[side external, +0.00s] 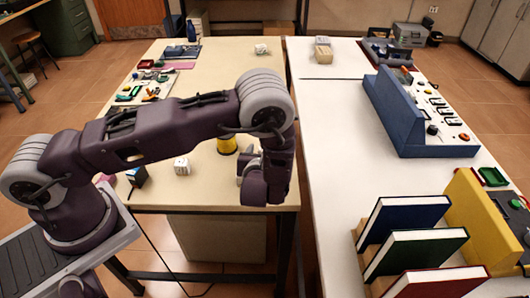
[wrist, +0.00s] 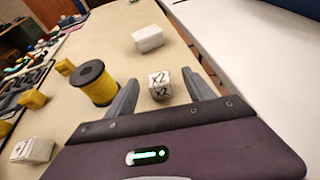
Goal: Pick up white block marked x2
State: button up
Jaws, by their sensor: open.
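The white block marked x2 (wrist: 160,86) sits on the tan table, with x2 on its top and front faces. In the wrist view it lies between and a little beyond the two fingers of my gripper (wrist: 164,97). The fingers are apart and nothing is held. In the side external view my gripper (side external: 249,172) is over the near right part of the table, and the x2 block cannot be made out there.
A yellow spool (wrist: 97,84) stands close to my left finger; it also shows in the side external view (side external: 227,146). A white block (wrist: 148,38) lies farther back. Another white block (side external: 181,166) is at the near left. A white table (side external: 330,130) adjoins at right.

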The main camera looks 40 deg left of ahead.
jog(key=x, duration=0.5)
jog(key=shift+s+f, duration=0.15)
jog(key=shift+f, duration=0.25)
grip_shut()
jog(key=shift+r, duration=0.15)
